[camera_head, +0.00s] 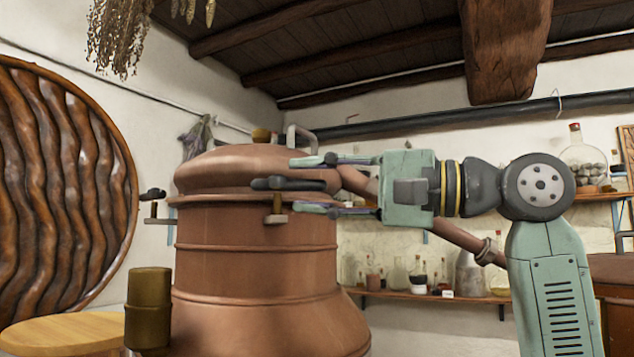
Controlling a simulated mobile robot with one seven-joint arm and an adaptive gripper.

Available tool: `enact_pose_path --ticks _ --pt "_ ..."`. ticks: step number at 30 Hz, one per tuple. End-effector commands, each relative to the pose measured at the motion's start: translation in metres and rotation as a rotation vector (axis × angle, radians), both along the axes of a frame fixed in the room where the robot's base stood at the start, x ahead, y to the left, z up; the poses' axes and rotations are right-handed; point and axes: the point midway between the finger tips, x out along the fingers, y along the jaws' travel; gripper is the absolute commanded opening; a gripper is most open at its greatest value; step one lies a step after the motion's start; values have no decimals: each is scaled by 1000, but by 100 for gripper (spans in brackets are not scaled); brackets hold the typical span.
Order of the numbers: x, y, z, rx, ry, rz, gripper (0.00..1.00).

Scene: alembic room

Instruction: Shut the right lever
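The copper alembic (256,260) stands left of centre, with its domed lid (225,170) on top. The right lever (277,184) is a dark, roughly horizontal handle at the lid's rim, with a brass bolt (277,209) below it. Another dark lever (152,194) sticks out at the left side of the rim. My gripper (298,185) reaches in from the right. Its fingers are apart, one above and one below the right lever's level. The lever's right end appears between them; I cannot tell whether they touch it.
A copper pipe (465,238) runs down to the right behind my arm. A brass cylinder (148,305) and a round wooden surface (65,333) are at lower left. A shelf with several bottles (430,295) is on the back wall. A metal lid handle (299,138) rises above the lid.

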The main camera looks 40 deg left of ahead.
Motion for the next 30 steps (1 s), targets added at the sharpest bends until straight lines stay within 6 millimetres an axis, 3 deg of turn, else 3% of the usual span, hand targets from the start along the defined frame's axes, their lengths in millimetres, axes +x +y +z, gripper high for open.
enact_pose_path --ticks 3,18,30 --pt "0 0 0 0 0 0 32" --pt "0 0 0 0 0 0 0" --pt "-1 -1 -1 0 -2 -13 0"
